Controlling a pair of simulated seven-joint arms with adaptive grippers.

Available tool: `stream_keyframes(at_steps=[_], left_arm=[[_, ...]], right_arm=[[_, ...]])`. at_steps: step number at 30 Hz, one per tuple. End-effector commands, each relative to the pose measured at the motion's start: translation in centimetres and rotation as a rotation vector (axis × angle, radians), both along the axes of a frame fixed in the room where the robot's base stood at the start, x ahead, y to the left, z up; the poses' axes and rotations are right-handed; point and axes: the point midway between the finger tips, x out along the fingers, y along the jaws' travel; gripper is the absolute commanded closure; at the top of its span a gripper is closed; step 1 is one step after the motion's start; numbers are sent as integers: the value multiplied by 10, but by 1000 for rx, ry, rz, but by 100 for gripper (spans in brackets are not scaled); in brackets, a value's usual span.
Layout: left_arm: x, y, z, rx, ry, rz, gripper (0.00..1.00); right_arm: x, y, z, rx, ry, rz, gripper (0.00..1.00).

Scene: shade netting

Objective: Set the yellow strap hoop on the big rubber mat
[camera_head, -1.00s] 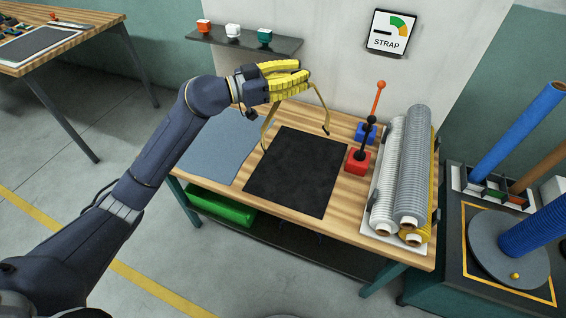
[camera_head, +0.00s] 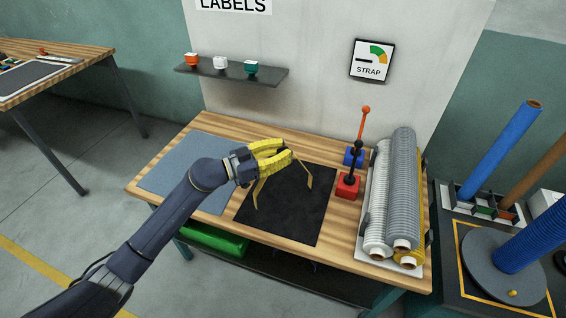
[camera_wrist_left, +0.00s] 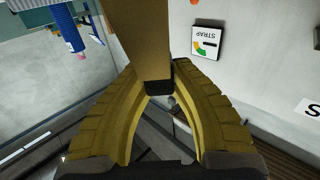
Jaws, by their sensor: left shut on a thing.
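The yellow strap hoop (camera_head: 309,180) is a thin bent band with its legs hanging down over the black mat. My left gripper (camera_head: 288,153), with yellow ribbed fingers, is shut on the top of the hoop. In the left wrist view the strap (camera_wrist_left: 151,40) runs up from between the fingertips (camera_wrist_left: 160,88). The black rubber mat (camera_head: 285,217) lies flat on the wooden bench, under the hoop. I cannot tell whether the hoop's feet touch it. My right gripper is not in view.
A blue-grey mat (camera_head: 178,176) lies left of the black one. A red block with a lever (camera_head: 347,187) and a blue block (camera_head: 353,157) stand to the right, beside the mesh rolls (camera_head: 400,190). A shelf (camera_head: 232,74) with small coloured items is on the wall behind.

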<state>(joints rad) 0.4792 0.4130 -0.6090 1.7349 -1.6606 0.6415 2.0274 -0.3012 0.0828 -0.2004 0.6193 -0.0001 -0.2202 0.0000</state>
Motion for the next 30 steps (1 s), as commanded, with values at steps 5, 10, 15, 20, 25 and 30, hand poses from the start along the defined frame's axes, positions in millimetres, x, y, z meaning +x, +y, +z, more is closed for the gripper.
stream_keyframes(at_steps=[5,10,15,20,25,30], left_arm=[[-1,0,-13,-3,4,0,100],[0,0,-34,-2,4,1,100],[0,0,-43,-3,1,0,100],[0,0,-44,-2,0,0,100],[0,0,-44,-1,0,0,100],[0,0,-47,-1,0,0,69]], right_arm=[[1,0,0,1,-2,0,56],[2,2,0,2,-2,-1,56],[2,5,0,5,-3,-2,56],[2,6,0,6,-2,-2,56],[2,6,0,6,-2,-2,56],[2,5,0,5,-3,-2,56]])
